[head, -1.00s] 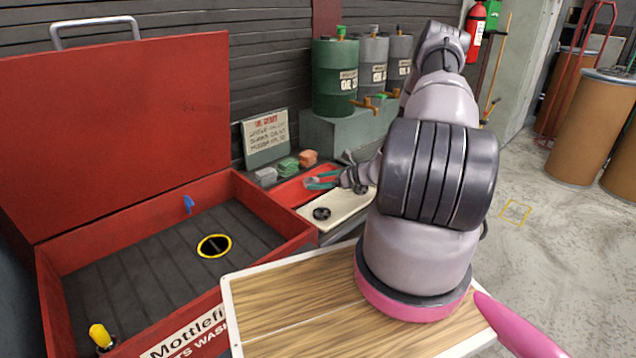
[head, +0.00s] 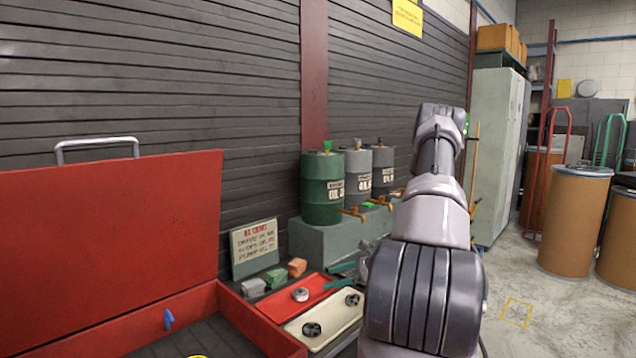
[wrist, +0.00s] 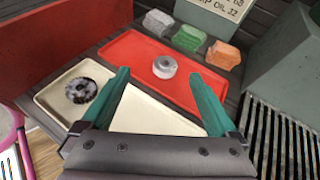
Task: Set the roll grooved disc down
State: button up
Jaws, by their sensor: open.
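A small pale grey disc with a central hole, apparently the roll grooved disc (wrist: 165,67), lies flat on the red tray (wrist: 125,48). It also shows in the head view (head: 301,294). My gripper (wrist: 159,78) is open, with its teal fingers spread and nothing between them. The disc lies beyond the fingertips, apart from them. In the head view my gripper (head: 342,276) is at the right end of the red tray, partly hidden by my arm. Two dark discs, one nearer (head: 312,330) and one farther (head: 352,299), lie on the cream tray (head: 332,318).
Grey, green and orange blocks (head: 276,278) stand behind the red tray, before a sign (head: 254,246). An open red parts washer (head: 110,250) stands at left. Oil drums (head: 322,188) stand on a green-grey bench behind. A slotted grate (wrist: 280,140) lies right of the trays.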

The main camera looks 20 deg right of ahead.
jog(key=s+a+r+n+g+h, duration=0.1)
jog(key=s+a+r+n+g, duration=0.4)
jog(key=r, duration=0.8)
jog(key=s+a+r+n+h, duration=0.2)
jog(key=a+r+n, duration=0.55)
jog(key=r, duration=0.55)
jog(key=s+a+r+n+t+h, duration=0.2)
jog(key=s+r+n, duration=0.2)
jog(key=s+r, duration=0.3)
jog(key=s+a+r+n+t+h, duration=0.1)
jog(key=s+a+r+n+h, duration=0.2)
jog(key=s+r, duration=0.5)
jog(key=s+n, duration=0.1)
jog(key=s, duration=0.2)
jog(key=shift+r+t, duration=0.2)
jog(key=shift+t, duration=0.2)
jog(key=shift+n, duration=0.25)
